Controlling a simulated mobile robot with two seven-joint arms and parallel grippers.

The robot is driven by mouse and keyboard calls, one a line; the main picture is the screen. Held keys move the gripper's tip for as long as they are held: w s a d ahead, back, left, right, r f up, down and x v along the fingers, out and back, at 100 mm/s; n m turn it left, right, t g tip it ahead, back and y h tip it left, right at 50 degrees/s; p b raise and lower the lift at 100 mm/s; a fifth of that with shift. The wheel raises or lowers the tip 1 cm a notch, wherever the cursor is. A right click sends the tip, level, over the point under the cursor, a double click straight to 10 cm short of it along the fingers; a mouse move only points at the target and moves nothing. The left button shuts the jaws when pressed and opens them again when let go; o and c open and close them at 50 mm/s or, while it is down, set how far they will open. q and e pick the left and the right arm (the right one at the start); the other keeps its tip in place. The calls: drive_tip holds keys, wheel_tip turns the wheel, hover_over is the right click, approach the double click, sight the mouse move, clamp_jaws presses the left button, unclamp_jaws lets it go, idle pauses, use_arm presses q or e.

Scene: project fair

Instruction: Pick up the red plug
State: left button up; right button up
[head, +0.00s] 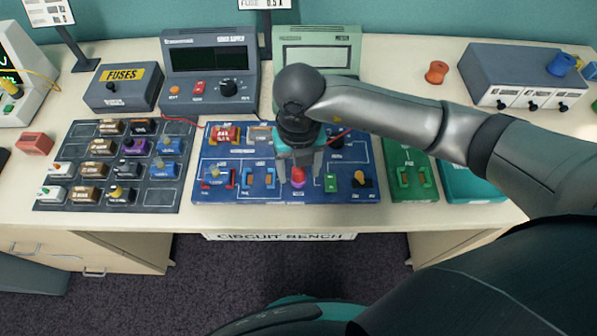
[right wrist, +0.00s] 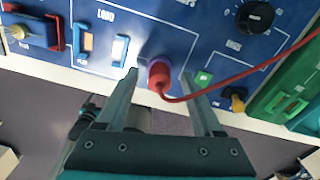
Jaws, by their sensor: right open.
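The red plug (head: 298,174) stands at the front edge of the blue circuit board (head: 225,190), with a purple part at its base. In the right wrist view the red plug (right wrist: 159,78) has a red cable (right wrist: 240,84) running off to the right. My right gripper (head: 299,177) reaches down over the board, open, with one finger on each side of the plug. In the right wrist view the gripper's fingertips (right wrist: 159,73) flank the plug, with a visible gap on both sides. My left gripper is not in view.
A dark tray of fuses (head: 163,196) lies left of the board. Meters (head: 210,68) stand behind. Free table (head: 440,78) shows at the back right.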

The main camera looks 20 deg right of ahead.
drive_tip(key=shift+f, duration=0.1)
drive_tip(key=shift+c, duration=0.2)
clamp_jaws()
idle(0.4)
